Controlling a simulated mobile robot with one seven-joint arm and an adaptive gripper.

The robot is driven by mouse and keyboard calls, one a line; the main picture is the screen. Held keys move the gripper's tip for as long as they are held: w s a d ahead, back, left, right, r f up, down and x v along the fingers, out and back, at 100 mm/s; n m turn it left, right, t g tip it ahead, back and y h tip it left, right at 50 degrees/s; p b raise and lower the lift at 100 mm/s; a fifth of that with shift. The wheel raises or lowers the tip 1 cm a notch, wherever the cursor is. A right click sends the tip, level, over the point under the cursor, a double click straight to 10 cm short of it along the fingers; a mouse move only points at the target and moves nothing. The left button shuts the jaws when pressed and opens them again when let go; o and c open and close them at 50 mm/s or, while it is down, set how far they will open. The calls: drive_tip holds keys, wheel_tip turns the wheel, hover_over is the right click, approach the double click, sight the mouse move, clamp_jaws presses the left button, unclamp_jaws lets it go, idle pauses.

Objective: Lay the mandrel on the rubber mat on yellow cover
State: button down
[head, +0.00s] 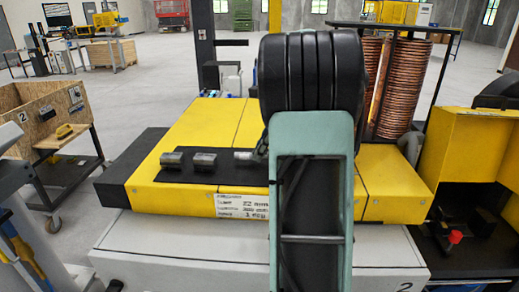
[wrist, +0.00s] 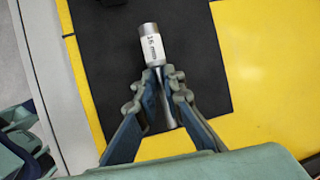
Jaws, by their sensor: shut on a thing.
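My gripper (wrist: 166,76) is shut on the mandrel (wrist: 152,48), a bright metal cylinder with a white printed label and a thinner shank running back between the fingers. The mandrel is over the black rubber mat (wrist: 200,75) in the wrist view; I cannot tell whether it touches the mat. The mat (head: 185,178) lies on the yellow cover (head: 215,118) in the head view. My arm hides the gripper's fingers and most of the mat's right side there.
Copper coils (head: 402,88) stand behind at right. A wooden box (head: 45,115) stands at left. The mat's front strip looks clear.

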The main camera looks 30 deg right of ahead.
drive_tip(key=shift+f+b, duration=0.45)
drive_tip(key=shift+f, duration=0.25)
drive_tip(key=c, duration=2)
unclamp_jaws()
drive_tip(key=shift+o, duration=0.2)
drive_tip(key=v, duration=1.2)
